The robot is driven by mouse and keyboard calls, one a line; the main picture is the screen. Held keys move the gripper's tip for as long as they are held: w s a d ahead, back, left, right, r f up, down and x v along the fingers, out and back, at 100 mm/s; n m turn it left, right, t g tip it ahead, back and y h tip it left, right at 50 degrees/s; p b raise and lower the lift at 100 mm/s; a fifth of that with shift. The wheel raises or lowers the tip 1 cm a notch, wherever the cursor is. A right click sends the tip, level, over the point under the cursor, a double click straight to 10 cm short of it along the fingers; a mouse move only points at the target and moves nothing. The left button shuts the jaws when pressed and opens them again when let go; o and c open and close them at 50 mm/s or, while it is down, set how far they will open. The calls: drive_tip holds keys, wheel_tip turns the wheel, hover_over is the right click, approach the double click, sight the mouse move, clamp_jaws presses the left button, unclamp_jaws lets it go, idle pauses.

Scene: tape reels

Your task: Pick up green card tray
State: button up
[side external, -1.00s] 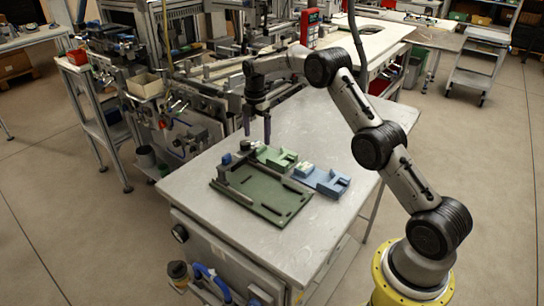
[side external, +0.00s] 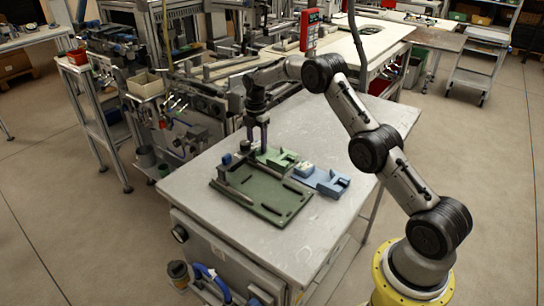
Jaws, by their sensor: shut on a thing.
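The green card tray (side external: 281,158) is a small light green piece near the back of the grey table, beside the far edge of a dark green plate (side external: 262,200). My gripper (side external: 258,151) points straight down at the left end of this tray, with its fingertips low around it. It is shut on the green card tray. The exact contact is small and partly hidden by the fingers. The tray still appears to be at table level.
A blue tray (side external: 331,183) lies just right of the green one. Dark blocks (side external: 228,159) stand on the plate's left side. The grey table (side external: 335,125) is clear at the back right and front. A machine (side external: 190,100) stands close behind the table.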

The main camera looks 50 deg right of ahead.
clamp_jaws()
drive_tip(key=shift+r, duration=0.1)
